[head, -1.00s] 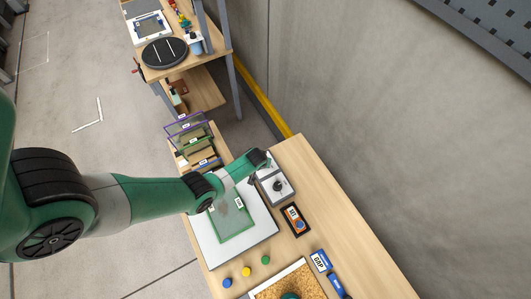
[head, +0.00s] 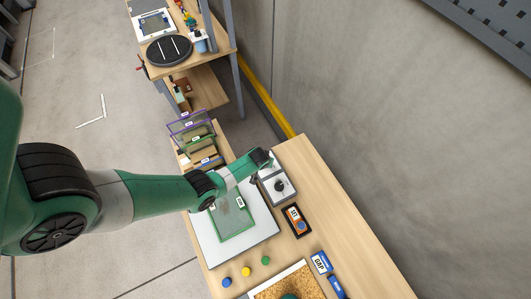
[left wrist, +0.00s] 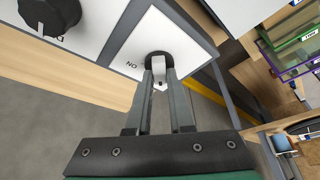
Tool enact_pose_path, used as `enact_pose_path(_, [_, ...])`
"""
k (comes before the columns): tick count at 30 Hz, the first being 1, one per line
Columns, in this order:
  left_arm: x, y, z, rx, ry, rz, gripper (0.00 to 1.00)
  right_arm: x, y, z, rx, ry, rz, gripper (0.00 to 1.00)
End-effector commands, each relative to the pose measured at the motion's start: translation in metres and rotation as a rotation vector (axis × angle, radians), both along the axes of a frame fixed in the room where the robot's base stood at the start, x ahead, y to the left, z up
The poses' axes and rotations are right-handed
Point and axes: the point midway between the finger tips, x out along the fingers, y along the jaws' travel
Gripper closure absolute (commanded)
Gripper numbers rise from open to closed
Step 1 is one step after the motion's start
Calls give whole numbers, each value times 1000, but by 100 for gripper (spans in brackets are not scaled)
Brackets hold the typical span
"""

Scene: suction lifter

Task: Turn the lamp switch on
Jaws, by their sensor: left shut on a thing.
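The switch box (head: 272,183) is a light panel with dark knobs, standing at the back edge of the bench beside a white plate. In the left wrist view, its white face (left wrist: 180,42) carries an "ON" label beside a small black-based switch with a pale lever (left wrist: 158,70). My left gripper (left wrist: 161,75) has its two fingers closed on this lever, one on each side. In the head view my left gripper (head: 262,160) is at the far end of the box, its fingertips mostly hidden. A large black knob (left wrist: 50,12) is on the neighbouring panel. My right gripper is not in view.
A white plate (head: 262,238) with a green-framed sheet (head: 234,222) lies under my arm. Framed sheets (head: 190,128) stand in a rack beyond. An orange-and-black device (head: 297,220), coloured buttons (head: 246,271) and a cork tray (head: 300,270) are nearer. The bench's right side is clear.

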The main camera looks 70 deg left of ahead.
Motion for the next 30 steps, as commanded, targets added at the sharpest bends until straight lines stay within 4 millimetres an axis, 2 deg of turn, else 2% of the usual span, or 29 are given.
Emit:
enact_pose_path(11, [-2,1,-1,-3,1,-136,100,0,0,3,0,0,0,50])
enact_pose_path(20, [-3,3,-1,-1,-1,-390,100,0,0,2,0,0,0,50])
enact_pose_path(30, [-3,5,-3,-2,-2,-713,100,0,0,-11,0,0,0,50])
